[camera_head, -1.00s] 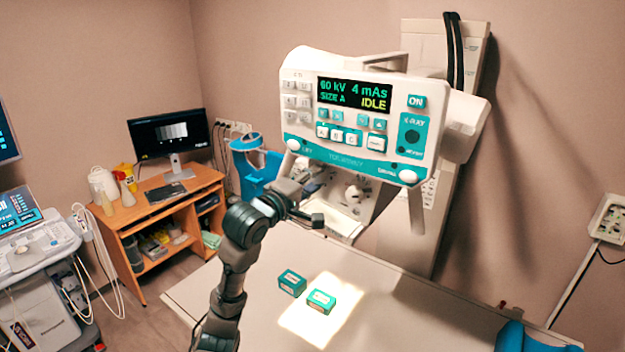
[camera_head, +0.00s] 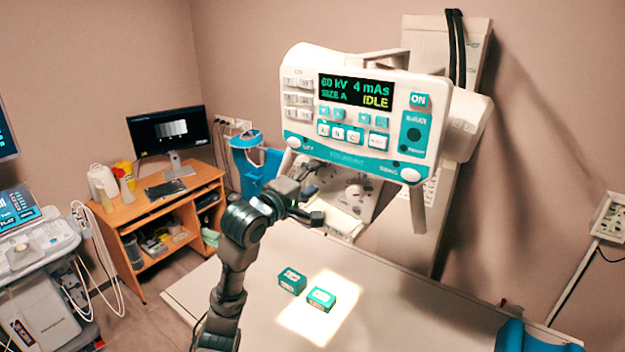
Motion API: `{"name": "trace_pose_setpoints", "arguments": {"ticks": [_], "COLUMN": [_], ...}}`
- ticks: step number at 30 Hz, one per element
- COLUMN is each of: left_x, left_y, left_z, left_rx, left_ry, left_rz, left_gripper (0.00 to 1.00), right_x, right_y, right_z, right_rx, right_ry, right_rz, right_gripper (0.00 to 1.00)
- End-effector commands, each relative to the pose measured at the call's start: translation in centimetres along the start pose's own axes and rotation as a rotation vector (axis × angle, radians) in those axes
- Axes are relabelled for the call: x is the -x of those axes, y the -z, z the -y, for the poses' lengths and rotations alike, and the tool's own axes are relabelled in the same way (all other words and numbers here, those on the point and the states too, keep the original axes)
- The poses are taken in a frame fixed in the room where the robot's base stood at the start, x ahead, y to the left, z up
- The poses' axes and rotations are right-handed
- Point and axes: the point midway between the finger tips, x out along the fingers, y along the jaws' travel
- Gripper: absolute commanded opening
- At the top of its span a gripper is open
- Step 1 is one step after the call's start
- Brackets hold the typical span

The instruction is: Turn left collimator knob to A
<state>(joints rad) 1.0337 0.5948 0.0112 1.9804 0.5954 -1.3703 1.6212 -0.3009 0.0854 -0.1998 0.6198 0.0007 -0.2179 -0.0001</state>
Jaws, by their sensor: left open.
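The white and teal X-ray head (camera_head: 347,159) hangs over the table, and its display (camera_head: 355,93) reads 60 kV, 4 mAs, SIZE A, IDLE. Below it the collimator (camera_head: 375,205) shows a pale face with round knobs; a knob (camera_head: 354,190) shows near its middle. Its left part is hidden behind my gripper and the head, and knob markings are too small to read. My left gripper (camera_head: 318,203) is open, in front of the collimator's lower left side. I cannot tell whether it touches a knob. My right gripper is not in view.
Two small teal boxes (camera_head: 291,281) and (camera_head: 321,299) stand on the white table (camera_head: 400,310), one in the lit patch. A wooden desk (camera_head: 150,215) with a monitor (camera_head: 169,132) and a blue bin (camera_head: 250,165) stand at left. A medical cart (camera_head: 40,260) is far left.

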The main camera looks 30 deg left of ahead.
Motion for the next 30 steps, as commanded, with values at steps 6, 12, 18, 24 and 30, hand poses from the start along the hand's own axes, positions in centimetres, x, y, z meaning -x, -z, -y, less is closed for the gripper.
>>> {"name": "trace_pose_setpoints", "arguments": {"ticks": [6,12,18,24,30], "left_x": [3.6,8.0,10.6,11.2,11.2], "left_y": [0.1,0.2,0.3,0.2,0.2], "left_z": [0.1,0.3,0.4,0.4,0.4], "left_rx": [-0.001,0.000,0.002,0.002,0.002], "left_ry": [-0.001,0.001,0.004,0.005,0.005], "left_rz": [-0.001,-0.001,0.000,0.001,0.001], "left_gripper": [0.63,0.63,0.63,0.63,0.63], "right_x": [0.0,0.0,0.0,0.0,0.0], "right_y": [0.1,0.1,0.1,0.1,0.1], "right_z": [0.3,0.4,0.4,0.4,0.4], "right_rx": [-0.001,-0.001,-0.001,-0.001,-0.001], "right_ry": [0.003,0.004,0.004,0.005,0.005], "right_rz": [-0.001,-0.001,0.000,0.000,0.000], "right_gripper": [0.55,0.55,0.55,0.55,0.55]}}
